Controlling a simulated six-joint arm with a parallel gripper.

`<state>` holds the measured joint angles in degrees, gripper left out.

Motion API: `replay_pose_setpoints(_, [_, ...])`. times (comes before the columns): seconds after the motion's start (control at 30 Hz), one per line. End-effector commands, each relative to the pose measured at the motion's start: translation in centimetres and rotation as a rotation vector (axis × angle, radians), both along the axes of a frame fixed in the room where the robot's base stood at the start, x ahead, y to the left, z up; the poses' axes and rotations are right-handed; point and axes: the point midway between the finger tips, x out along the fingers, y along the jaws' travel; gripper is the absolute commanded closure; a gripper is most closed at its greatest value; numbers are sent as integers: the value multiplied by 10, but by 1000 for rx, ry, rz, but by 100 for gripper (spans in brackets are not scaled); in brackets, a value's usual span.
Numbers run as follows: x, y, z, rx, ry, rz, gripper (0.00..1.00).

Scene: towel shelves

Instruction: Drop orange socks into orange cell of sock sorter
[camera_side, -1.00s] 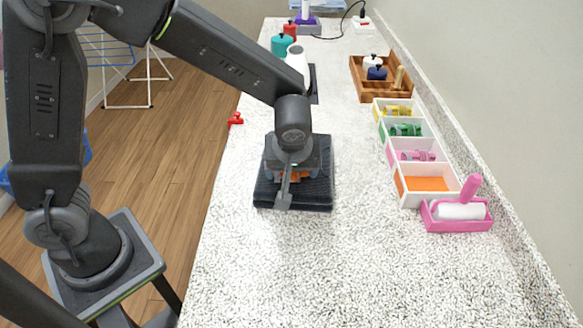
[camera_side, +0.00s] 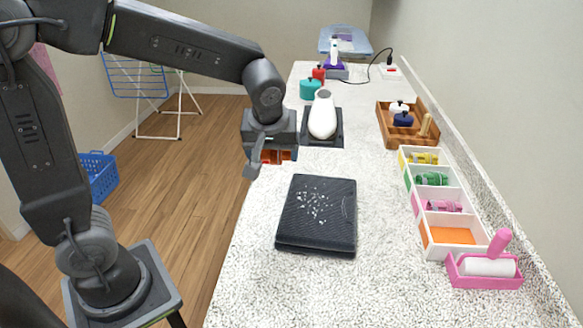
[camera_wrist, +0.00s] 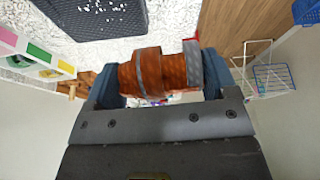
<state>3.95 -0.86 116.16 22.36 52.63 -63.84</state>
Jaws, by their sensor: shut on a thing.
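The orange socks (camera_wrist: 160,72) are a rolled bundle with a grey band, held across my gripper (camera_side: 268,160) between its two blue-grey fingers in the wrist view. In the side view they show as an orange patch (camera_side: 278,155) under the gripper, partly hidden by a finger. The gripper is shut on them, raised at the counter's left edge, away from the sorter. The sock sorter (camera_side: 433,253) is a white tray along the right wall. Its front orange cell (camera_side: 452,236) shows a bare orange floor. The cells behind hold pink, green and yellow socks. The sorter also shows at the wrist view's left edge (camera_wrist: 40,52).
A dark pad (camera_side: 316,225) with white specks lies mid-counter. A pink lint roller holder (camera_side: 484,280) stands just in front of the sorter. A wooden tray (camera_side: 408,135) is behind it, and a white bottle (camera_side: 322,116) stands behind the pad.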

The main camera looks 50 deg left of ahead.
Motion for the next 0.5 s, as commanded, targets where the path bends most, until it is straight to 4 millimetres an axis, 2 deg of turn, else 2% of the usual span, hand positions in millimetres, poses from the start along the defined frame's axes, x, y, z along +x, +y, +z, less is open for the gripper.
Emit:
replay_pose_setpoints(0.1, [-2, 7, 4, -1, -1, 2, 48])
replay_pose_setpoints(0.3, [0, 7, 6, -1, 0, -13, 48])
replay_pose_setpoints(0.5, [24, -7, 10, -1, -1, -175, 48])
